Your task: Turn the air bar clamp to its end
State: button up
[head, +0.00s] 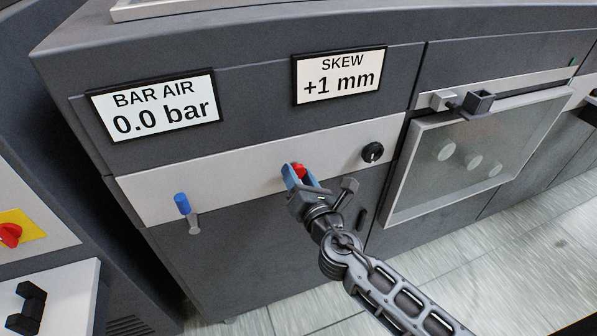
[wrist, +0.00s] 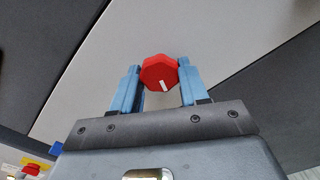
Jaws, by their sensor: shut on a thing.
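A red knob (head: 299,169) sits on the light strip of the grey machine front, between a blue-handled lever and a black knob. No label shows on it. In the wrist view the red knob (wrist: 158,71) is many-sided, with a white mark on its lower edge pointing down and slightly right. My gripper (head: 298,176) is shut on it, one blue finger on each side; the fingers also show in the wrist view (wrist: 160,77). The BAR AIR display (head: 155,105) reads 0.0 bar.
The SKEW display (head: 339,75) reads +1 mm above the black knob (head: 372,152). The blue-handled lever (head: 183,205) is to the left. A clear-windowed cover (head: 470,155) is to the right. A red switch on yellow (head: 10,235) is at the far left.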

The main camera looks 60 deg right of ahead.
jog(key=n+p, duration=0.1)
jog(key=n, duration=0.3)
jog(key=shift+f+p, duration=0.1)
jog(key=shift+p, duration=0.25)
jog(key=shift+n, duration=0.3)
jog(key=o, duration=1.1)
jog(key=shift+c, duration=0.2)
jog(key=b+v, duration=0.1)
jog(key=v, duration=0.6)
jog(key=shift+s+a, duration=0.25)
jog(key=shift+s, duration=0.1)
